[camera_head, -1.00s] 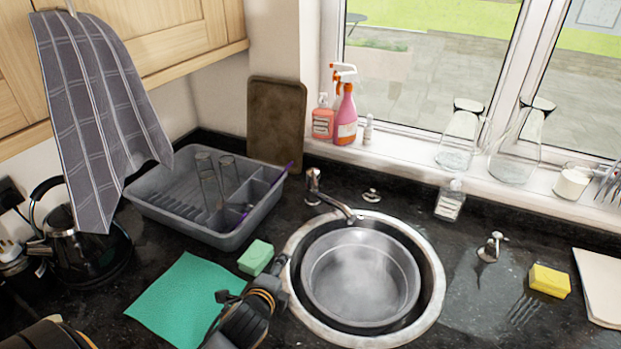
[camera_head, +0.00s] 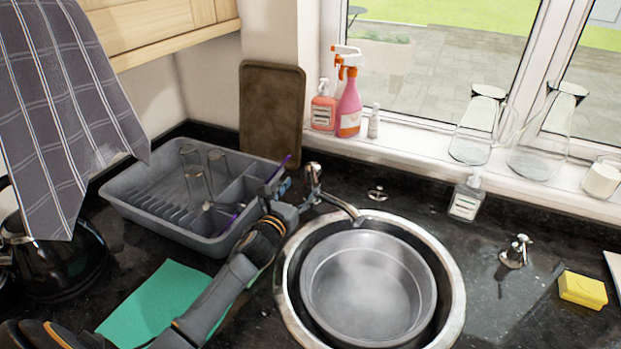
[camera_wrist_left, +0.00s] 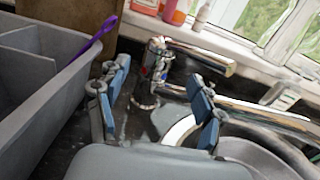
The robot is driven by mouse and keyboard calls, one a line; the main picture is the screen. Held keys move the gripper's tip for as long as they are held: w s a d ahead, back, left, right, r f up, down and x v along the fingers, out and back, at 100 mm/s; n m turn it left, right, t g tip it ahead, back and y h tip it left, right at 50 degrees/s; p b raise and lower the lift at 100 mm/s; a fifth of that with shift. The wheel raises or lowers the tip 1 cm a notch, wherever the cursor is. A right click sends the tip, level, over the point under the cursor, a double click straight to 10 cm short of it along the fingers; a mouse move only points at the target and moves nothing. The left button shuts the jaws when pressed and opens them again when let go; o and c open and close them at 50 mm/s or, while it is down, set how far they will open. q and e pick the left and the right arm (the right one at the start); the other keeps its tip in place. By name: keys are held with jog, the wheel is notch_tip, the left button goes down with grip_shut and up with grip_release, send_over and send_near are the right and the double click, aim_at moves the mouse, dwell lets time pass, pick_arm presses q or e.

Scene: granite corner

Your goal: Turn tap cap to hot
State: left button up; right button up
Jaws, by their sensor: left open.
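The chrome tap (camera_head: 313,177) stands behind the round sink (camera_head: 455,290), its spout reaching right over the basin rim. In the left wrist view the tap cap (camera_wrist_left: 157,48) is upright on the tap body, with small red and blue marks below it. My left gripper (camera_head: 293,197) is at the near left side of the tap. In the left wrist view the left gripper (camera_wrist_left: 158,100) is open and empty, its blue-padded fingers apart, with the tap beyond and between them. No contact with the tap shows. My right gripper is not in view.
A grey dish rack (camera_head: 150,205) with glasses stands close left of my left gripper; a purple-handled utensil (camera_wrist_left: 97,38) sticks out of it. A metal pan (camera_head: 368,285) sits in the sink. Bottles (camera_head: 348,108) stand on the sill behind. A green cloth (camera_head: 150,305) lies in front.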

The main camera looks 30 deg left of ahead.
aim_at(309, 176)
pick_arm(q)
jog(key=w, duration=0.2)
jog(key=w+b, duration=0.1)
jog(key=w, duration=0.1)
jog(key=w+b, duration=0.1)
jog(key=w, duration=0.1)
jog(key=shift+a+f, duration=0.2)
jog(key=shift+a, duration=0.05)
jog(key=shift+w+r, duration=0.1)
jog(key=shift+w, duration=0.5)
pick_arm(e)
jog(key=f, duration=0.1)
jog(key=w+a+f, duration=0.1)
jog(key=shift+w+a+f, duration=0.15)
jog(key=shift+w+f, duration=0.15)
pick_arm(q)
grip_shut()
jog(key=shift+r, duration=0.1)
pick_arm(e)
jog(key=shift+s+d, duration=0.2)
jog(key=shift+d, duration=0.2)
